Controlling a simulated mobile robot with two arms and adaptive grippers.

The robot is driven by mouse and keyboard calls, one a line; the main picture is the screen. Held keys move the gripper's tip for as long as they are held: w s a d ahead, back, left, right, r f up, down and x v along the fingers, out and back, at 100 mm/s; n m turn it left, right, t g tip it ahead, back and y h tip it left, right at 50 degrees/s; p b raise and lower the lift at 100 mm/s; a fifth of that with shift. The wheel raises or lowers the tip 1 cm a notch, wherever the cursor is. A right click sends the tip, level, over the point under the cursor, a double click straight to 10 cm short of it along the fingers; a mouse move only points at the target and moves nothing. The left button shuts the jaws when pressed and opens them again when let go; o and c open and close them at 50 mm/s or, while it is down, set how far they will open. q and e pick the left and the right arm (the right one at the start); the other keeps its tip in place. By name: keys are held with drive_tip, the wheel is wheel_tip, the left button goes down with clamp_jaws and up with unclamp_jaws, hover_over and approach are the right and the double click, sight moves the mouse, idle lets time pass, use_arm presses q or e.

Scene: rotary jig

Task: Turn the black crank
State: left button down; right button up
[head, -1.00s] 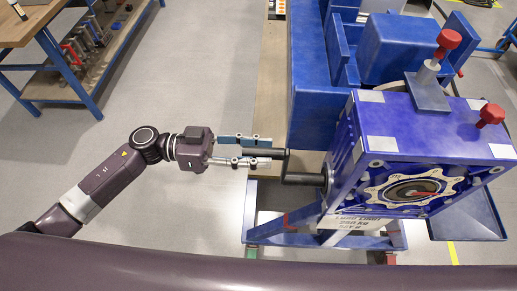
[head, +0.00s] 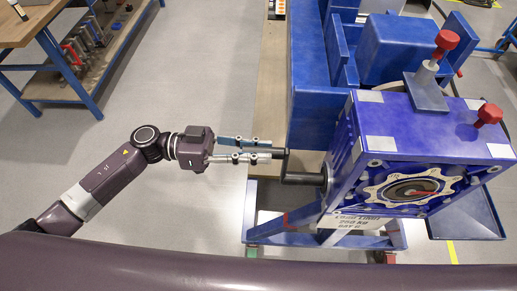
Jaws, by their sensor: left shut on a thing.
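The black crank (head: 302,179) sticks out of the left side of the blue jig box (head: 430,125). The handle is mostly hidden between the fingers. A round dial plate (head: 412,190) with a red pointer shows on the box's front face. My right gripper is not in view.
Red knobs (head: 447,40) stand on top of the jig box. The jig rests on a blue frame (head: 285,228) with a load-limit label. A workbench (head: 35,22) with a tool shelf stands at the upper left. The grey floor between is clear.

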use_arm(q)
drive_tip(key=shift+w+r, duration=0.1)
drive_tip(key=shift+w, duration=0.2)
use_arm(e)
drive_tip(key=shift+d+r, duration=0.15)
